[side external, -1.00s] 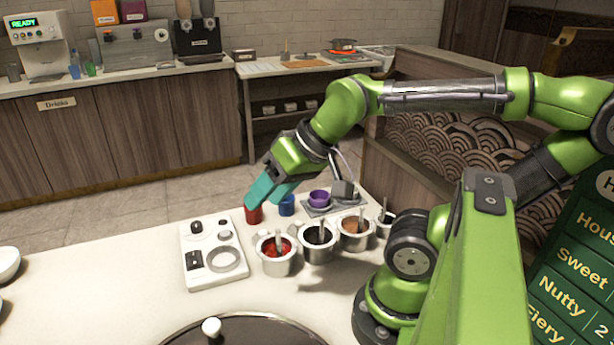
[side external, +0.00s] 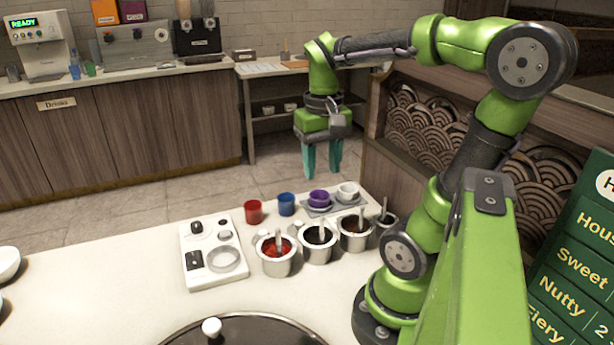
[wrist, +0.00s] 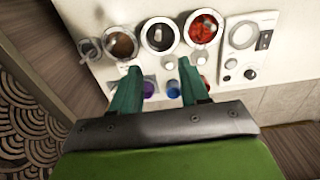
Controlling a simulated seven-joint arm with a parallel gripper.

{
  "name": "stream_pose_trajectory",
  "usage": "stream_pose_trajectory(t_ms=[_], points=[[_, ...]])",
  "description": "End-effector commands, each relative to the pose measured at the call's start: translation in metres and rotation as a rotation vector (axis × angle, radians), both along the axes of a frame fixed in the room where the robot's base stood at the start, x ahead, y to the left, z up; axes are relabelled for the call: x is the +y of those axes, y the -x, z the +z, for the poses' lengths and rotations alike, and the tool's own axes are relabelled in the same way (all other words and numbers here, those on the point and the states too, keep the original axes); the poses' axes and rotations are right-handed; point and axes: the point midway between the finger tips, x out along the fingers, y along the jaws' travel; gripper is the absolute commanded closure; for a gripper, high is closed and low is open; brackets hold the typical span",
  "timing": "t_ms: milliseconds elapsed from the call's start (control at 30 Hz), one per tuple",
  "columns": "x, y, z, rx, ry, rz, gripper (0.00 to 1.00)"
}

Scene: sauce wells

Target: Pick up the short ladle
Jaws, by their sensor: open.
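Several metal sauce pots stand in a row on the counter, each with a ladle handle rising from it. They are the red sauce pot (side external: 277,266), the dark sauce pot (side external: 317,253), the brown sauce pot (side external: 354,243) and a smaller pot at the right end. One ladle handle (side external: 279,240) stands in the red sauce, another (side external: 363,217) in the brown sauce. I cannot tell which ladle is the short one. My gripper (side external: 322,170) is open and empty, fingers down, raised behind the cups. It also shows in the wrist view (wrist: 158,78), with the pots beyond its fingertips.
A red cup (side external: 253,213), a blue cup (side external: 286,204), a purple cup (side external: 319,198) and a white cup (side external: 347,191) stand behind the pots. A white control panel (side external: 211,252) lies left of them. A round dark lid (side external: 245,332) is in front.

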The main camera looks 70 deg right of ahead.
Motion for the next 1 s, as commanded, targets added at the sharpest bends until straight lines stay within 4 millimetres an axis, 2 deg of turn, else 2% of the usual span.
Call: stream_pose_trajectory(t_ms=[400,500,767,1000], points=[[0.001,0.002,-0.087,0.005,-0.005,0.002,0.55],[0.001,0.001,-0.101,0.004,-0.005,0.002,0.55],[0.0,0.002,-0.12,0.001,-0.004,0.001,0.55],[-0.002,0.004,-0.155,0.002,-0.005,0.002,0.55]])
